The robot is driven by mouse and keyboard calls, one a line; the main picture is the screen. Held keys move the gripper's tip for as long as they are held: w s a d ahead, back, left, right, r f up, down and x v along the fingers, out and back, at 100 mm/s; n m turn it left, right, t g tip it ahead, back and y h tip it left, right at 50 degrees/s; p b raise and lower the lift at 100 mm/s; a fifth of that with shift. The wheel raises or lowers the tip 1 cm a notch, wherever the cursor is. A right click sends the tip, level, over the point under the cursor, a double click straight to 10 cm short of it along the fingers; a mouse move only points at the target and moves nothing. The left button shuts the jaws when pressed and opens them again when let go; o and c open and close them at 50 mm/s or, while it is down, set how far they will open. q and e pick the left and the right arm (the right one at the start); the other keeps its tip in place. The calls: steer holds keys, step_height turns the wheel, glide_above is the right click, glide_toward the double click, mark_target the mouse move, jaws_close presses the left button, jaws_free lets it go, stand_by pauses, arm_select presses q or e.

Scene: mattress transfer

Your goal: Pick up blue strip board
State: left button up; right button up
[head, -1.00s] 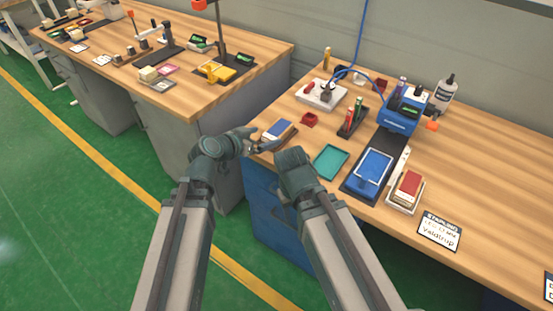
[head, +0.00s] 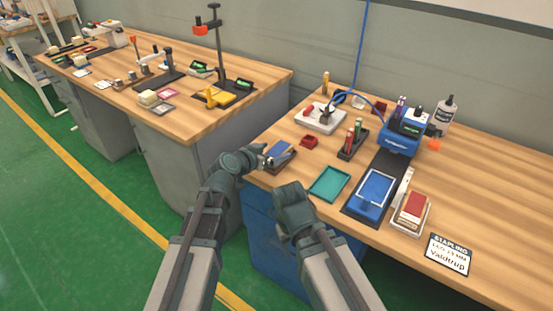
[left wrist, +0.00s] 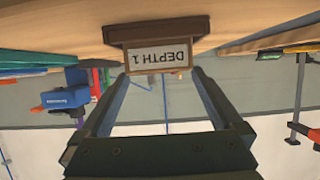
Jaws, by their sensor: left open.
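A small blue board (head: 282,149), which I take for the blue strip board, lies on a brown block near the left corner of the right workbench. My left gripper (head: 264,160) is open at the near left side of this block. In the left wrist view, turned upside down, a brown block with a white "DEPTH 1" label (left wrist: 157,57) sits just beyond the tips of my open left fingers (left wrist: 160,78). The blue top does not show clearly there. My right arm ends at the bench's front edge; its gripper (head: 290,202) points away and its jaws are hidden.
A teal tray (head: 328,184) lies to the right of the block. The second workbench (head: 190,125) stands at left across a gap.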

mark_target(280, 148)
arm_select(q)
steer(key=shift+b+x, duration=0.95)
steer(key=shift+x, duration=1.7)
steer(key=shift+r, duration=0.1)
steer(key=c, duration=1.4)
steer(key=shift+r, duration=0.1)
